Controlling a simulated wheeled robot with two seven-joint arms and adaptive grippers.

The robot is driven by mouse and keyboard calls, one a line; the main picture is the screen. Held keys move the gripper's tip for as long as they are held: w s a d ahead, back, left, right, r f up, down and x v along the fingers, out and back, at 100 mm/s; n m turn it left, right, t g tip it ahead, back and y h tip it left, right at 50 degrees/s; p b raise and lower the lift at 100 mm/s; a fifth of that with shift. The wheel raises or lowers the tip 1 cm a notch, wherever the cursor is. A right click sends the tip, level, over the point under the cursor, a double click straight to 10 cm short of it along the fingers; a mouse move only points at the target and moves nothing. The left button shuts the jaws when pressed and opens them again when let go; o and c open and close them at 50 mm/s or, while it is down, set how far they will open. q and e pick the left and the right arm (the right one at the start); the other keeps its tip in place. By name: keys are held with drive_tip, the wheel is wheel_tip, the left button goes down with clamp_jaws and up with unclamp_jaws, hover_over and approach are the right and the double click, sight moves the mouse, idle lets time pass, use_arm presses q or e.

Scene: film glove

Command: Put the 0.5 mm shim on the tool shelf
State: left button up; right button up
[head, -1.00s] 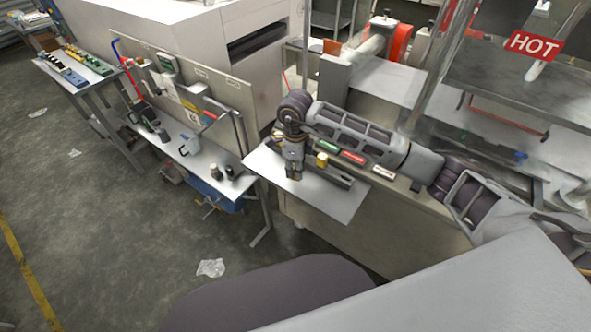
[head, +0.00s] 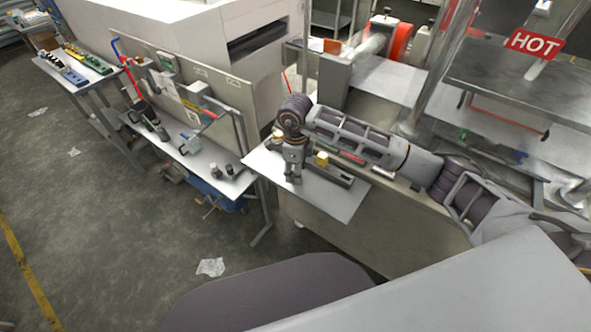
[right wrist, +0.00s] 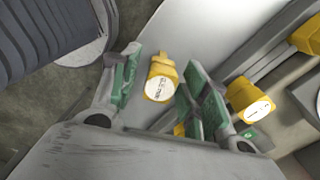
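My right gripper (head: 292,180) points down over a pale metal plate (head: 345,205) at the front of the machine. In the right wrist view its green-padded fingers (right wrist: 166,62) are apart. A yellow tag-like piece with a white label (right wrist: 159,80) shows between them, seemingly on the plate below; its print is too blurred to read, so I cannot tell whether it is the 0.5 mm shim. Another yellow labelled piece (right wrist: 253,101) is just right of the right finger. I cannot identify the tool shelf with certainty. My left gripper is not in view.
A yellow block (head: 322,158) is beside my right gripper on a grey rail (head: 340,177). A side bench (head: 200,165) holds dark cylinders at the left. A farther table (head: 75,68) holds coloured items. A red HOT sign (head: 533,44) hangs at right. Floor is open at left.

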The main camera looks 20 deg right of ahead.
drive_tip(key=shift+r, duration=0.3)
wheel_tip(320, 180, up, 5)
drive_tip(key=shift+r, duration=0.1)
wheel_tip(320, 180, up, 5)
drive_tip(key=shift+r+b, duration=0.1)
drive_tip(key=shift+b, duration=0.3)
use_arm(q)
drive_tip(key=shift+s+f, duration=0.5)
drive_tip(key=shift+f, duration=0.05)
use_arm(e)
drive_tip(key=shift+r, duration=0.65)
